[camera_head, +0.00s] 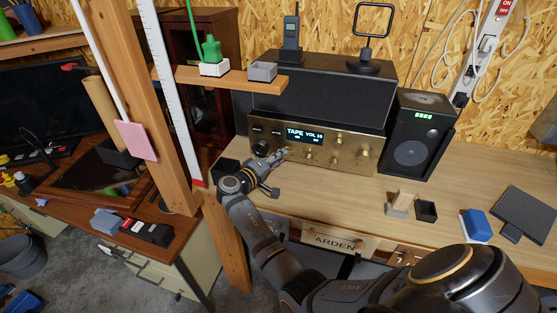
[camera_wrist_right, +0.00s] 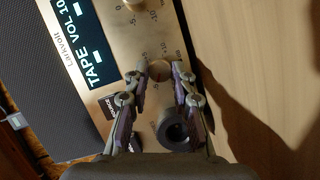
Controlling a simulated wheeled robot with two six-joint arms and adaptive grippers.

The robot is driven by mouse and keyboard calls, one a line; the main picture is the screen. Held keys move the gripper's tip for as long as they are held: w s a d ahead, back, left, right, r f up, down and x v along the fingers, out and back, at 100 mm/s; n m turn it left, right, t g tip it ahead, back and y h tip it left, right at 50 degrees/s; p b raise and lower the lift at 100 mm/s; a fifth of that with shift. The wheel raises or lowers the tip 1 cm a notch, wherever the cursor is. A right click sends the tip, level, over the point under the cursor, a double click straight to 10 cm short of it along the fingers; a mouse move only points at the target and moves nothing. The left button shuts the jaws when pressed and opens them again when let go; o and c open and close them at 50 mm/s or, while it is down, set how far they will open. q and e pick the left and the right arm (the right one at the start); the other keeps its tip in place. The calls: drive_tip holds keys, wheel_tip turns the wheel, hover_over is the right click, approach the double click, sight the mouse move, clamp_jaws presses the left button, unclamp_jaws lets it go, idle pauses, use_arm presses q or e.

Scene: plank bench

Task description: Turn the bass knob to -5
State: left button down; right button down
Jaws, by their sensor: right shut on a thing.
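The gold amplifier (camera_head: 352,150) stands on the plank bench, with a lit display (camera_head: 304,134) reading TAPE VOL 10. Its front carries several gold knobs and small printed scales. My right gripper (camera_head: 280,154) reaches the lower left of this front. In the right wrist view, the fingertips of my right gripper (camera_wrist_right: 158,76) are closed around the sides of a small gold knob (camera_wrist_right: 159,70). Its name label and pointer cannot be read. A dark round socket (camera_wrist_right: 173,130) lies between the fingers, nearer the palm. My left gripper is out of view.
A black speaker (camera_head: 415,140) stands right of the amplifier. A wooden post (camera_head: 150,110) rises left of my right gripper. Bench in front of the amplifier is mostly clear.

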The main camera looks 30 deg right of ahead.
drive_tip(key=shift+r, duration=0.2)
drive_tip(key=c, duration=1.5)
unclamp_jaws()
drive_tip(key=shift+c, duration=0.2)
drive_tip(key=o, duration=0.4)
drive_tip(key=shift+w+d+f, duration=0.1)
drive_tip(key=shift+d+f, duration=0.05)
drive_tip(key=shift+o, duration=0.2)
